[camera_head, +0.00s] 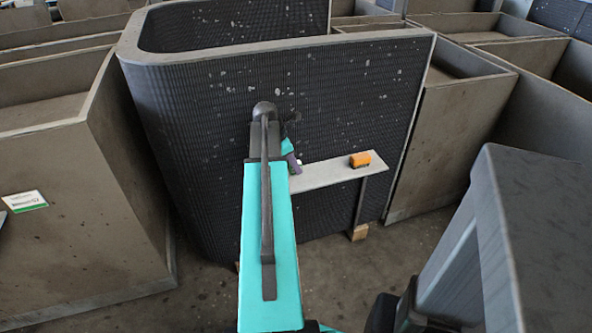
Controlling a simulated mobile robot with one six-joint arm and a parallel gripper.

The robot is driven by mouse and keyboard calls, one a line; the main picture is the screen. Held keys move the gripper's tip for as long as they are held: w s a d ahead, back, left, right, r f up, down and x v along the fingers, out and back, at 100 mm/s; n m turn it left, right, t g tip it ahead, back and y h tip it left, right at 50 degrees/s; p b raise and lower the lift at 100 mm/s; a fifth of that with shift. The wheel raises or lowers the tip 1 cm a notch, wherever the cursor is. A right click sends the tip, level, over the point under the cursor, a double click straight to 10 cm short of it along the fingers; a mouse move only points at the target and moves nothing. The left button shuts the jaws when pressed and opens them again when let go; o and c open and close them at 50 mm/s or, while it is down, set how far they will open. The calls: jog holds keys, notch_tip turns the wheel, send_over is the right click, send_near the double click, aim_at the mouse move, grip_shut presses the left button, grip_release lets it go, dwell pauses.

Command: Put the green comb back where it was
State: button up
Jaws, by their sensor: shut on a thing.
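No green comb can be made out in the head view. A narrow pale shelf (325,172) stands in front of the dark ribbed housing, its left end hidden behind my teal arm. An orange block-like thing (359,160) with a dark underside lies near the shelf's right end. A small purplish thing (293,162) shows at the shelf's left end beside my arm, too small and covered to identify. My arm reaches forward to the shelf's left end. My gripper's fingers and anything between them are hidden behind the arm.
The large dark housing (205,125) with a pale rim and white specks stands behind the shelf. Brown open bins (45,170) stand at left and more (455,110) at right. A white and green label (25,201) is on the left bin. The floor (345,275) in front is clear.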

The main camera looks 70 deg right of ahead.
jog(key=shift+f, duration=0.15)
jog(key=shift+f, duration=1.6)
jog(key=o, duration=1)
jog(key=shift+f, duration=0.1)
jog(key=v, duration=1.2)
